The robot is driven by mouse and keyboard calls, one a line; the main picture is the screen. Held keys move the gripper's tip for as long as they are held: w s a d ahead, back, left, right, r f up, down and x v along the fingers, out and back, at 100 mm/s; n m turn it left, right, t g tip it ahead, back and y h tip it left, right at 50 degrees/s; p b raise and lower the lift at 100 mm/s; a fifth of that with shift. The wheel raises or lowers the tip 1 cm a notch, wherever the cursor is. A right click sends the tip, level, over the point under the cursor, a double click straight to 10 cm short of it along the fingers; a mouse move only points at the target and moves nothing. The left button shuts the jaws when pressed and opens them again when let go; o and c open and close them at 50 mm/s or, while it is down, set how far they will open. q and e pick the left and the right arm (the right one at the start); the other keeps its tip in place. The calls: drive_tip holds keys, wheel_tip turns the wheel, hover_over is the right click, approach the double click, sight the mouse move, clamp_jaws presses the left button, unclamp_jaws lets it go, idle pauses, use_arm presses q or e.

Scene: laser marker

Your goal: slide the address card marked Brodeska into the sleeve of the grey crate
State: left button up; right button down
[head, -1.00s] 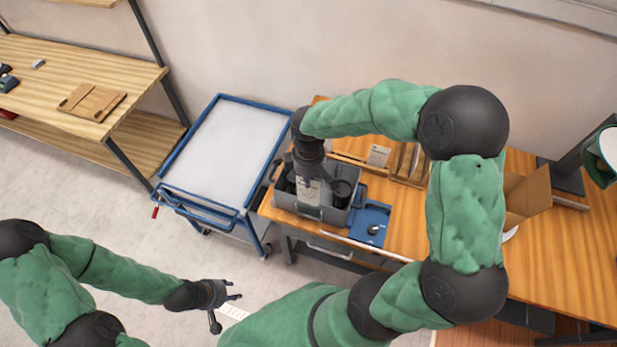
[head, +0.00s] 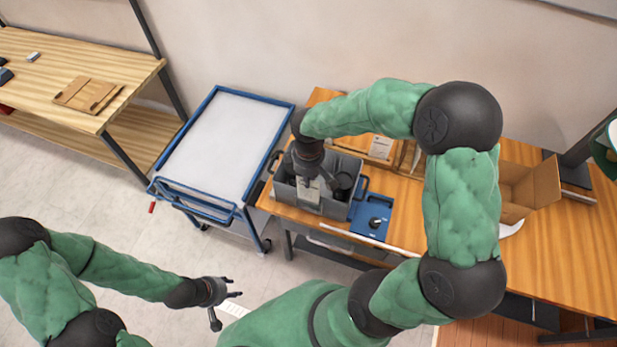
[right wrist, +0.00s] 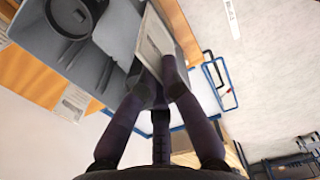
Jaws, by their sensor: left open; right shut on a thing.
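The grey crate (head: 340,208) stands on the wooden table and holds dark round items. My right gripper (head: 308,180) points down at the crate's front wall, shut on a pale card (head: 307,192). In the right wrist view the fingers (right wrist: 160,78) pinch the card at the crate wall (right wrist: 118,40). My left gripper (head: 222,299) is open and empty, low over the floor.
A blue tray (head: 362,228) with a dark knob lies right of the crate. Another card (head: 380,147) stands behind it. A blue-framed cart (head: 215,140) is to the left. An open cardboard box (head: 530,190) sits at the right. My right arm hides part of the table.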

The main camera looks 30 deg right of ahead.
drive_tip(key=shift+f+b, duration=1.5)
drive_tip(key=shift+f, duration=0.65)
drive_tip(key=c, duration=1.3)
unclamp_jaws()
drive_tip(key=shift+c, duration=0.2)
drive_tip(key=shift+r, duration=0.15)
wheel_tip(320, 180, up, 9)
drive_tip(key=p, duration=0.6)
drive_tip(key=shift+p, duration=0.4)
